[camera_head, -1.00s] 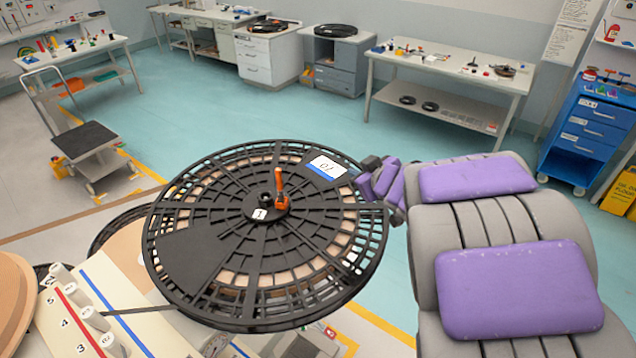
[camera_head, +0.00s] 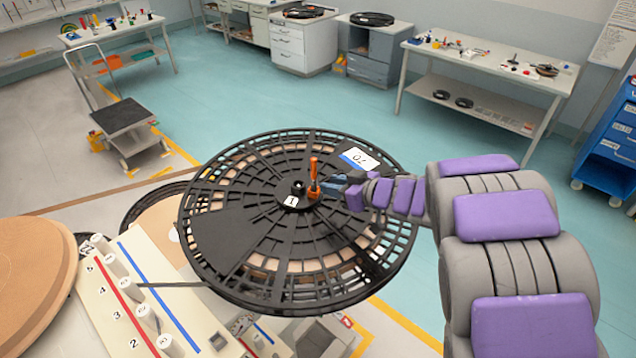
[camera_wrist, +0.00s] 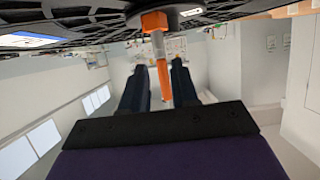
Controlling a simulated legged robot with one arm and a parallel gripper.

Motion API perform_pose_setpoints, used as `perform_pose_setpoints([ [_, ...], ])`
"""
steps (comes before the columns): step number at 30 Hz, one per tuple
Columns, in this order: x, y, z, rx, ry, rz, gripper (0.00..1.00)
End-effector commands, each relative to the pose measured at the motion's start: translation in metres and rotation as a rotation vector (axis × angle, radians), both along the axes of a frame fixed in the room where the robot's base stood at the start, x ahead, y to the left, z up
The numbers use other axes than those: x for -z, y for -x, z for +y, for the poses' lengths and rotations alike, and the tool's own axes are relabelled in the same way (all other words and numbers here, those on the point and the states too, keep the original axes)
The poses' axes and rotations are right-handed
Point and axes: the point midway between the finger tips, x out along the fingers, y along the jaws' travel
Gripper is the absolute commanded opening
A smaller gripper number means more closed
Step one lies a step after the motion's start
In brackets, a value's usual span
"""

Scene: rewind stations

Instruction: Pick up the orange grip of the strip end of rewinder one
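A large black spoked reel (camera_head: 235,235) lies nearly flat in front of me, with a tag marked 1 (camera_head: 291,202) near its hub. An upright orange grip (camera_head: 314,176) stands beside the hub on an orange base. My gripper (camera_head: 325,185) reaches in from the right, low over the reel, with its fingertips close to the grip. In the wrist view, which shows the reel upside down, the two dark fingers of my gripper (camera_wrist: 160,66) are apart. The orange grip (camera_wrist: 157,46) shows between them. I see no firm contact.
A panel with numbered white pegs (camera_head: 148,318) stands at lower left, near a brown disc (camera_head: 30,275). A cart (camera_head: 125,120) and benches (camera_head: 490,65) stand farther back.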

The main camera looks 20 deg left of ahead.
Motion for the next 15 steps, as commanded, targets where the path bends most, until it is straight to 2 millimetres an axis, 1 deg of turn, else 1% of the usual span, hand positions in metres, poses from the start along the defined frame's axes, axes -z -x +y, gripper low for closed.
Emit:
perform_pose_setpoints([
  [1, 0.005, -0.002, 0.011, -0.004, -0.002, 0.002, 0.29],
  [3, 0.008, -0.006, 0.019, -0.004, -0.004, 0.001, 0.29],
  [7, 0.012, -0.011, 0.025, -0.001, -0.004, 0.0, 0.29],
  [12, 0.012, -0.014, 0.024, 0.001, -0.009, -0.002, 0.29],
  [15, 0.015, -0.018, 0.031, 0.0, -0.009, -0.001, 0.29],
])
